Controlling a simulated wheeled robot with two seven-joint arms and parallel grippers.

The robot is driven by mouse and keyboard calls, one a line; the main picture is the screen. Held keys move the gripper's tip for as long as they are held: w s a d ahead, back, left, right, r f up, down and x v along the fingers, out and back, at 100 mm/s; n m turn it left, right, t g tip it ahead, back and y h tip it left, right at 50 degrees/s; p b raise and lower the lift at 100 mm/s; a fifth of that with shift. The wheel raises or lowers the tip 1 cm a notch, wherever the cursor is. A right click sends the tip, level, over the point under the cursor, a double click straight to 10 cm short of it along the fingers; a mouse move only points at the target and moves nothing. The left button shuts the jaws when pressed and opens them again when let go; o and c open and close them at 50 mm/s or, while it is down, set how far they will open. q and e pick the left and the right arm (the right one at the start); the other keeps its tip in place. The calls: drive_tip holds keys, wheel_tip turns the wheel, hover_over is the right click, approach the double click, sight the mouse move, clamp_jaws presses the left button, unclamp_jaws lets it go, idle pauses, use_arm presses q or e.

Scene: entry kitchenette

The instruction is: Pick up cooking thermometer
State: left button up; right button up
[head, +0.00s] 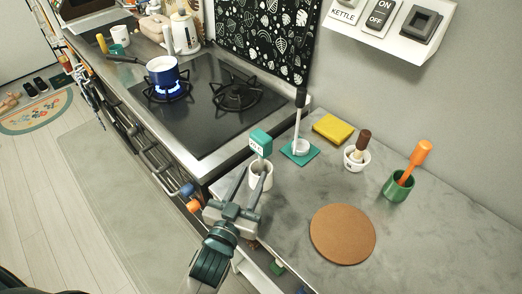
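The cooking thermometer appears to be the teal device with a small pale display (260,143). It stands upright in a small white cup (268,181) at the counter's left front edge, its lower part hidden in the cup. My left gripper (252,172) is in front of the cup, below the thermometer's head. Its two fingers are apart and point towards the cup. I cannot tell whether a finger touches the cup. My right gripper is not in view.
A teal holder with a white-and-black tool (299,147) stands behind the cup. A yellow sponge (333,129), a white mortar (356,160), a green cup (397,188) and a round brown mat (342,235) lie to the right. A blue pot (161,70) sits over a lit burner.

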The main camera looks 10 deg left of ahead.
sight(260, 164)
use_arm(q)
drive_tip(key=shift+w+d, duration=0.1)
drive_tip(key=shift+w, duration=0.75)
drive_tip(key=shift+w+d+f+b, duration=0.1)
drive_tip(key=shift+w+f+b, duration=0.05)
drive_tip(key=shift+w+b, duration=0.3)
drive_tip(key=w, duration=0.1)
drive_tip(key=w+b, duration=0.1)
drive_tip(key=shift+w+d+f, duration=0.2)
drive_tip(key=shift+w+d, duration=0.15)
drive_tip(key=shift+w, duration=0.75)
drive_tip(key=shift+r, duration=0.1)
clamp_jaws()
